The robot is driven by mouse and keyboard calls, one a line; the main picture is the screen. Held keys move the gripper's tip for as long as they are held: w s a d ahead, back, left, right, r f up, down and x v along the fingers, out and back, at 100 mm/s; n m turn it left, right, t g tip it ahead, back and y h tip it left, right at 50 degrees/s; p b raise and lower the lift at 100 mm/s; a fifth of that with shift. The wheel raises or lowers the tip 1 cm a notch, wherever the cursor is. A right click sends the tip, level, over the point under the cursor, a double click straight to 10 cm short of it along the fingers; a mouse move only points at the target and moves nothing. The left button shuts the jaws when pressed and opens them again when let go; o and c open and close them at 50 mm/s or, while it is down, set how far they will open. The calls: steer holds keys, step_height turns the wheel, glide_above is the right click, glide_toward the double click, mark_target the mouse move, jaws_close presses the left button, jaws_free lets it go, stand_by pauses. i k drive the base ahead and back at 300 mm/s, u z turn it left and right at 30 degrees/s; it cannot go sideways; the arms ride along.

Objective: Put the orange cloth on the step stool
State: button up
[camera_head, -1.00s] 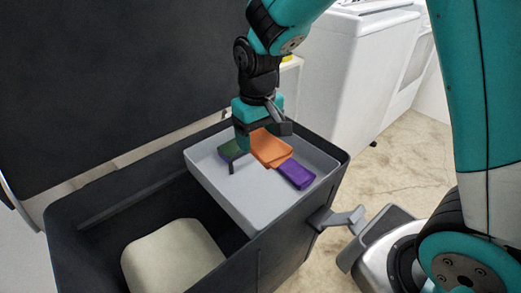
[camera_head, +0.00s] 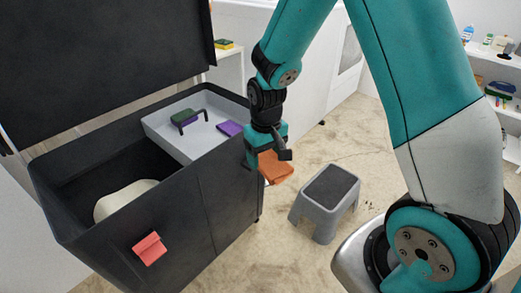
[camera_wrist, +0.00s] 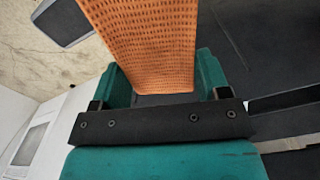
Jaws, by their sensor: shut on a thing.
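The orange cloth (camera_head: 276,168) hangs from my gripper (camera_head: 262,160), beside the right wall of the dark bin and above the floor. My gripper is shut on it. In the wrist view the cloth (camera_wrist: 148,45), with its waffle weave, lies between the green fingers (camera_wrist: 158,88) and reaches out of the top of the picture. The grey step stool (camera_head: 331,187), with a dark top, stands on the floor to the right of the gripper, apart from the cloth. A corner of what looks like the stool (camera_wrist: 68,20) shows at the top left of the wrist view.
The large dark bin (camera_head: 180,225) has its lid up. Shelves (camera_head: 490,70) stand at the right.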

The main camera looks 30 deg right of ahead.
mark_target(331, 185)
steer(key=z, duration=0.3)
steer(key=i, duration=0.6)
steer(key=z, duration=0.95)
steer(key=i, duration=0.6)
steer(key=z, duration=0.4)
